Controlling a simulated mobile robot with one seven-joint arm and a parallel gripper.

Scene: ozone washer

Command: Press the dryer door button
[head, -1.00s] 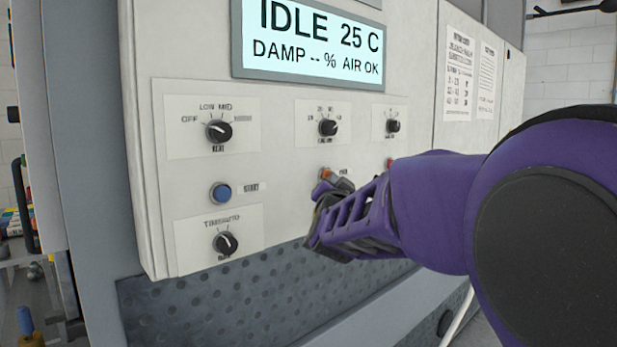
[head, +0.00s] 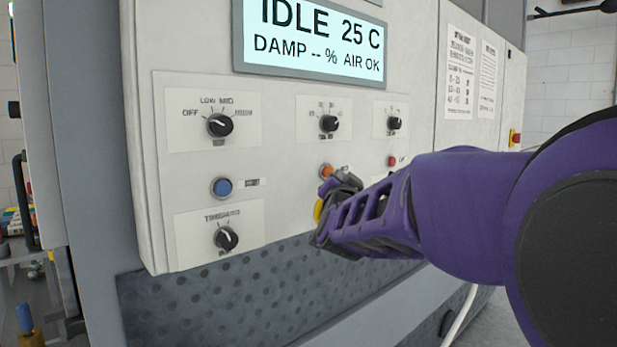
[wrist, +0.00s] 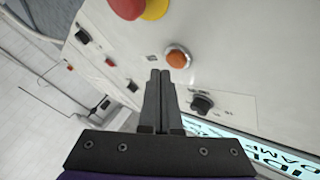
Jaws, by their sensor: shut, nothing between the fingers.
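The dryer panel holds an orange button (head: 326,170) in a metal ring. The small label beside it is too blurred to read. It also shows in the wrist view (wrist: 177,59), just beyond and slightly right of my fingertips. My gripper (head: 345,184) is shut and empty, close in front of the panel, at the lower right of the orange button in the head view. In the wrist view my gripper (wrist: 160,74) has its fingers together, pointing toward the panel. The tips overlap the panel near the button's ring, and I cannot tell whether they touch.
A blue button (head: 222,187) sits left, a small red button (head: 392,160) right. Black knobs (head: 219,125) line the panel above, below a lit display (head: 310,37) reading IDLE. A red mushroom button (wrist: 127,8) on a yellow base (wrist: 155,8) is near the orange button.

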